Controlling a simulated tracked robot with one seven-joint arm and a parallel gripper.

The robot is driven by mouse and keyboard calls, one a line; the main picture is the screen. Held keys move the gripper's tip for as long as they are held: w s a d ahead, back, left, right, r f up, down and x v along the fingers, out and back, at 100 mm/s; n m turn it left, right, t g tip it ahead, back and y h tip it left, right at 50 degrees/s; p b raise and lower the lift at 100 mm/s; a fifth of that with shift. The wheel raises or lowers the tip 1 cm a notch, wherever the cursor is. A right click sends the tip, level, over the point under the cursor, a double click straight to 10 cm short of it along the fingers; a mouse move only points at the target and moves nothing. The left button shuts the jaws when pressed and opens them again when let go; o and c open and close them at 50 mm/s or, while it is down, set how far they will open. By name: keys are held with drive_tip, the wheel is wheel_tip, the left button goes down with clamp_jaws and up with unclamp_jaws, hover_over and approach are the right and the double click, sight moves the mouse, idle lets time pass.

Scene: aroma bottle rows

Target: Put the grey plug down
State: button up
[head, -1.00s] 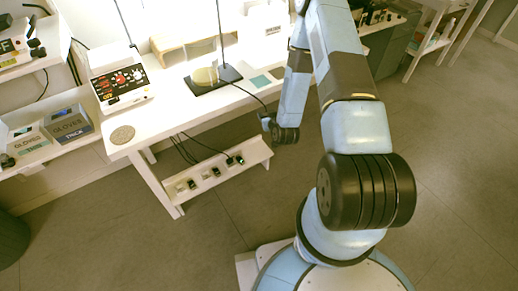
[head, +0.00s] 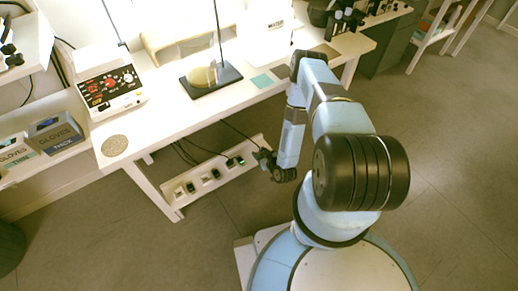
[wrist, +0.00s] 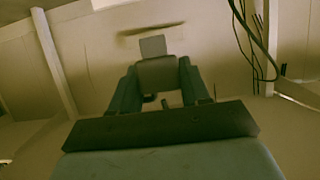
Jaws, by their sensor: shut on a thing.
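My gripper (head: 264,158) is low in front of the white bench, by the right end of the low shelf (head: 222,187). In the wrist view my gripper (wrist: 158,85) is shut on the grey plug (wrist: 156,68), a blocky grey piece with a lighter square end pointing away from me. In the head view the plug is too small and dark to make out. A black cable (head: 240,131) runs from the bench top down towards my gripper. I cannot tell whether the plug touches any surface.
Several small dark sockets or plugs, one (head: 238,161) lit green, sit on the low shelf. On the bench (head: 150,138) stand a control box (head: 110,88), a black stand (head: 212,80) and a round disc (head: 115,145). Black cables (wrist: 250,40) hang at right in the wrist view.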

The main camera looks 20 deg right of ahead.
drive_tip(key=shift+f, duration=0.35)
drive_tip(key=shift+w+f, duration=0.15)
drive_tip(key=shift+f, duration=0.05)
drive_tip(key=w+d+f, duration=0.1)
drive_tip(key=w+f, duration=0.2)
drive_tip(key=w, duration=0.1)
drive_tip(key=w+f, duration=0.3)
drive_tip(key=w, duration=0.1)
drive_tip(key=w+d+f, duration=0.1)
drive_tip(key=w+f, duration=0.1)
drive_tip(key=w, duration=0.2)
drive_tip(key=shift+w+d+f, duration=0.25)
drive_tip(key=shift+d+f, duration=0.1)
drive_tip(key=shift+f, duration=0.05)
drive_tip(key=shift+w+d+f, duration=0.1)
drive_tip(key=shift+w+f, duration=0.3)
drive_tip(key=shift+f, duration=1.55)
drive_tip(key=o, duration=1.1)
drive_tip(key=shift+f, duration=0.1)
drive_tip(key=shift+c, duration=0.2)
